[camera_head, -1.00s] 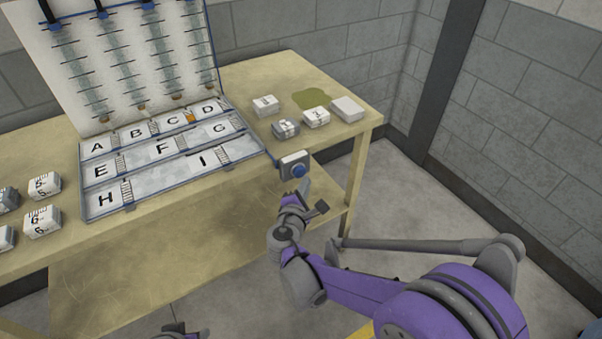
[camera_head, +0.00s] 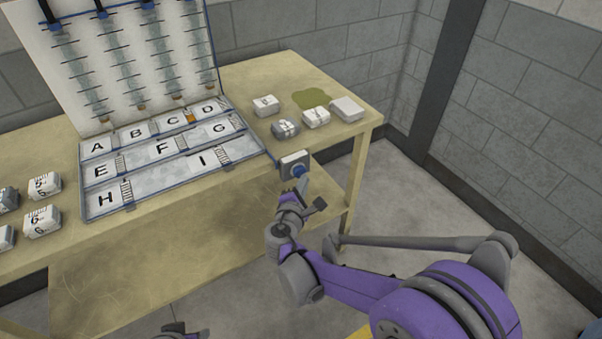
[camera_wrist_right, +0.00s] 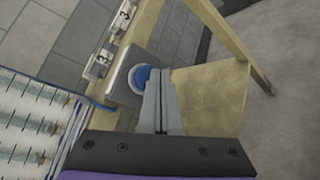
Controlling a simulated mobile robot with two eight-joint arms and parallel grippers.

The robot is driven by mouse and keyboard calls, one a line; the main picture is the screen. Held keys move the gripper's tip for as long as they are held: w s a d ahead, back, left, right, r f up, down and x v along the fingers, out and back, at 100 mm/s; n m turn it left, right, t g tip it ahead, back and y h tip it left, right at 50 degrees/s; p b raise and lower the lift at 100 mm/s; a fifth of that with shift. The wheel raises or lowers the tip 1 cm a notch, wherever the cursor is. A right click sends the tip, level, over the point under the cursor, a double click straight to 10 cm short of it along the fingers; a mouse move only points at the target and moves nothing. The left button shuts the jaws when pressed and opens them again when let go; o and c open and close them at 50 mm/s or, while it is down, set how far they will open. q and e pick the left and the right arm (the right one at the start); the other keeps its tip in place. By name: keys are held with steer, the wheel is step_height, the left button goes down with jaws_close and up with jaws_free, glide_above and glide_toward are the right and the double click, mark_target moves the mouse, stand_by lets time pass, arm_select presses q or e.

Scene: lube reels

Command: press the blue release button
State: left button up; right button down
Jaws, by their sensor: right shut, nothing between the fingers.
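The blue release button (camera_head: 299,170) sits on a small grey box (camera_head: 291,158) fixed at the table's front edge, right of the lettered tray. In the right wrist view the blue button (camera_wrist_right: 142,77) shows beside the fingertips, on its grey plate (camera_wrist_right: 118,83). My right gripper (camera_head: 303,184) is shut and empty, its tips just below and at the button. In the right wrist view the closed fingers (camera_wrist_right: 160,80) overlap the button's right edge; I cannot tell whether they touch it. My left gripper (camera_head: 188,332) shows only partly at the bottom edge.
The wooden table (camera_head: 240,90) carries the lettered tray (camera_head: 165,168) with an upright reel panel (camera_head: 120,50). Several labelled boxes (camera_head: 316,117) stand right of the tray, others (camera_head: 42,222) at the left. Open floor lies right of the table.

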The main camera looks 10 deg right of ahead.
steer(key=shift+w+a, duration=0.15)
steer(key=shift+w, duration=0.3)
stand_by(0.6)
steer(key=shift+s, duration=0.15)
steer(key=shift+s+d, duration=0.3)
steer(key=shift+s, duration=0.4)
steer(key=shift+s+d, duration=0.3)
steer(key=shift+s, duration=0.5)
steer(key=shift+s+d, duration=0.25)
steer(key=shift+s, duration=0.5)
steer(key=shift+s+d, duration=0.3)
steer(key=shift+s, duration=0.5)
stand_by(3.8)
